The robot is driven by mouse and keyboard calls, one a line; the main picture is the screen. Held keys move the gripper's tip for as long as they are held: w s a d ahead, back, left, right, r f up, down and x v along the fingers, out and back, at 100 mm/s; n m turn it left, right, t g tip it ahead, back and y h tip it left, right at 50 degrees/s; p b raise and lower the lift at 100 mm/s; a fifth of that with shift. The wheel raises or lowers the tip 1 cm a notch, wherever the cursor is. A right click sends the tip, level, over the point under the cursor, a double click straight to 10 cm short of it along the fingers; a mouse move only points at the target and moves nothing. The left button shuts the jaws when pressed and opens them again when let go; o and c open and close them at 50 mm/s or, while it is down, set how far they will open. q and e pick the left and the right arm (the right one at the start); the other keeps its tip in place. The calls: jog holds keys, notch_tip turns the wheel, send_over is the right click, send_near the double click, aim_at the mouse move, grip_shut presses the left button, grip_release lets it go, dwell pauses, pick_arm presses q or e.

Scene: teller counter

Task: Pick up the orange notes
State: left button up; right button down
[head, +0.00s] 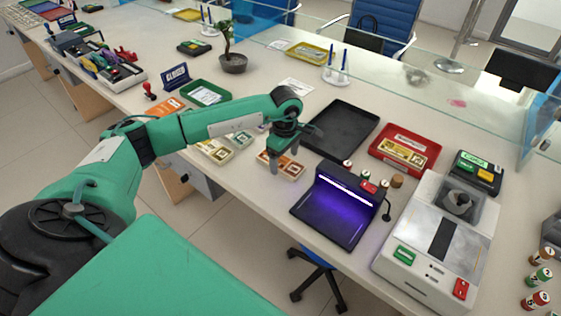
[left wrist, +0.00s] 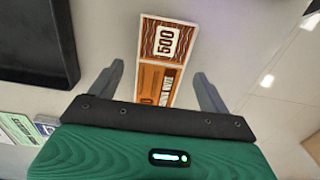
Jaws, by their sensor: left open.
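The orange notes (head: 290,169) lie on the counter near its front edge, left of the purple-lit device. The fingers partly hide the notes in the head view. My right gripper is not in view.
A purple-lit device (head: 342,205) stands right of the notes. A black tray (head: 341,129) lies behind, with a red tray (head: 405,148) beside it. Other note stacks (head: 214,151) lie to the left. A counting machine (head: 437,235) stands at the right. A glass screen runs behind.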

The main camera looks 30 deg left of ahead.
pick_arm(q)
jog(key=shift+f, duration=0.7)
jog(key=c, duration=1.1)
jog(key=shift+r, duration=0.1)
